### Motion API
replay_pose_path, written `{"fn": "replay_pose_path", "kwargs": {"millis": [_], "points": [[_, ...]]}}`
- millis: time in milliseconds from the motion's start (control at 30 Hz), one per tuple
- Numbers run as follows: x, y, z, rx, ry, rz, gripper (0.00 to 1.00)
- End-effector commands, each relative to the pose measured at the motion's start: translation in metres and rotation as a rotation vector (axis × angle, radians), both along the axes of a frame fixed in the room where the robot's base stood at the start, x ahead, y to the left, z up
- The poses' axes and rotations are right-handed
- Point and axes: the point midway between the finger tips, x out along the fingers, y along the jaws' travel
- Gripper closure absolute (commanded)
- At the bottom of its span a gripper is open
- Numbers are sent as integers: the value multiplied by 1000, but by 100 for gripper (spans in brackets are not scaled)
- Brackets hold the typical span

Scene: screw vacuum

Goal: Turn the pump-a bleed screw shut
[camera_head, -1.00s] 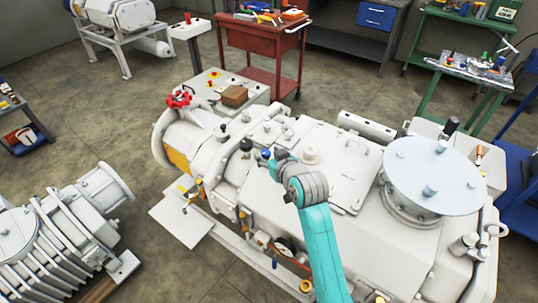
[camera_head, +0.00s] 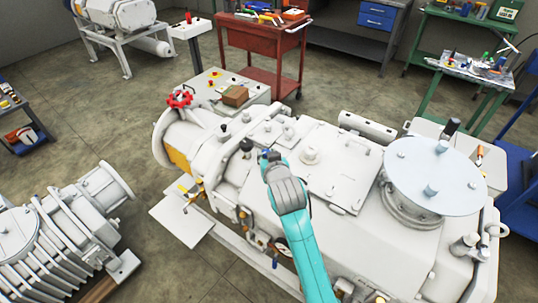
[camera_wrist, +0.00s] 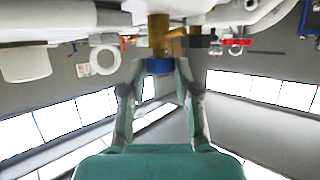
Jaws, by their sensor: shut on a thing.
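In the wrist view a brass fitting (camera_wrist: 159,36) with a blue cap (camera_wrist: 159,66) points down from the white pump body. It looks like the bleed screw. My gripper (camera_wrist: 159,72) reaches it from below, with one finger on each side, shut on the blue cap. In the head view my teal and grey arm crosses the large white pump (camera_head: 330,170), and I cannot make out the fingers or the blue cap there. Whether the screw is fully seated cannot be told.
In the wrist view a red-handled valve (camera_wrist: 236,42) is right of the fitting, and a white cylinder (camera_wrist: 25,64) and ring (camera_wrist: 104,60) are on the left. In the head view a red handwheel (camera_head: 179,98) and a large round flange (camera_head: 433,173) stand on the pump.

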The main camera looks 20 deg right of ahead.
Motion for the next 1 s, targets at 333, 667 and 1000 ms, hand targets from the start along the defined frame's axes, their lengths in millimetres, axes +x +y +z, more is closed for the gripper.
{"fn": "replay_pose_path", "kwargs": {"millis": [333, 667, 1000], "points": [[2, 9, 0, -2, 1, -290, 100], [7, 14, 0, -1, 1, -604, 100], [11, 17, 0, 0, 2, -890, 100]]}}
